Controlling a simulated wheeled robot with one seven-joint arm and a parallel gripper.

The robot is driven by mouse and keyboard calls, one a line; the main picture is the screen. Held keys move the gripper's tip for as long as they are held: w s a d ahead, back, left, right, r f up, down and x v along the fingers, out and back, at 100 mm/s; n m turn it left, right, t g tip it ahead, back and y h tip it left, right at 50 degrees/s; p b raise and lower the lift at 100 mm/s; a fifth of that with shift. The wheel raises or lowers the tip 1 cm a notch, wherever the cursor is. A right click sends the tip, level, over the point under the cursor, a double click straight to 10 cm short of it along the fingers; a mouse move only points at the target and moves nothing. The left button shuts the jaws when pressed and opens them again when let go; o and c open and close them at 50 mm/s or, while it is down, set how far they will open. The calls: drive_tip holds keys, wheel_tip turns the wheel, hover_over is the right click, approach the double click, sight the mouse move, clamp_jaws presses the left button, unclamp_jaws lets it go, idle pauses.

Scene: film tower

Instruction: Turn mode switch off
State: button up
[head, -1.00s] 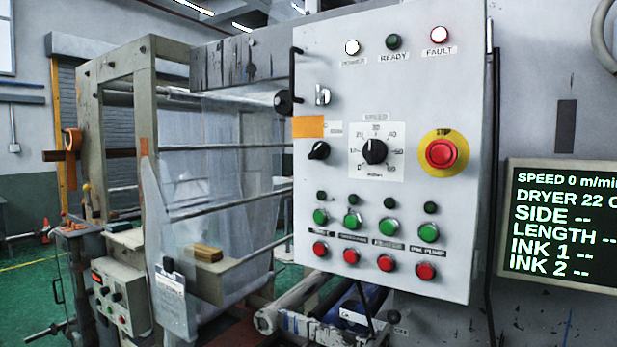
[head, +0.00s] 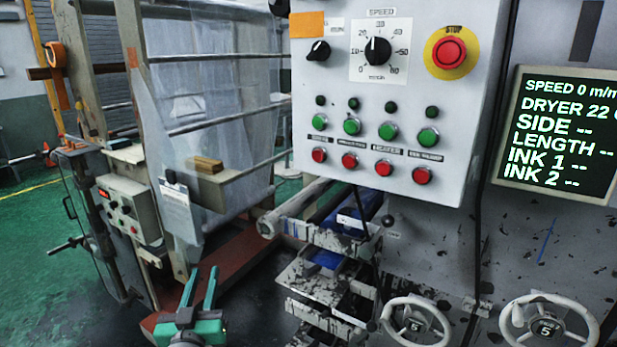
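A small black rotary knob (head: 318,50) sits at the upper left of the grey control panel (head: 462,150), below an orange sticker. It looks like the mode switch, but its label is too small to read. Its pale pointer mark leans to the upper right. My gripper (head: 200,276), with green fingers, is at the bottom left, well below the panel and apart from it. Its two fingers point up with a gap between them, and nothing is held.
A larger speed dial (head: 377,51) and a red stop button (head: 449,53) on yellow lie right of the knob. Green buttons (head: 387,131) and red buttons (head: 382,168) run below. Handwheels (head: 415,322) and a display (head: 560,135) are at right. A metal frame (head: 150,120) stands at left.

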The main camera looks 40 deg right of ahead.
drive_tip(key=d+r+m+g+h, duration=0.2)
drive_tip(key=d+r+m, duration=0.1)
drive_tip(key=r, duration=0.6)
drive_tip(key=d+r+m+g+h, duration=0.1)
drive_tip(key=d+r+m+h, duration=0.15)
drive_tip(key=r, duration=0.65)
drive_tip(key=d+r+m+g+h, duration=0.1)
drive_tip(key=d+r+m+g, duration=0.15)
drive_tip(key=r, duration=0.65)
drive_tip(key=m+g+h, duration=0.1)
drive_tip(key=m+g, duration=0.3)
drive_tip(key=m, duration=0.5)
approach(314, 52)
drive_tip(key=x, duration=0.8)
drive_tip(key=shift+w+d+r, duration=0.1)
drive_tip(key=shift+w, duration=0.05)
drive_tip(key=shift+c, duration=0.4)
clamp_jaws()
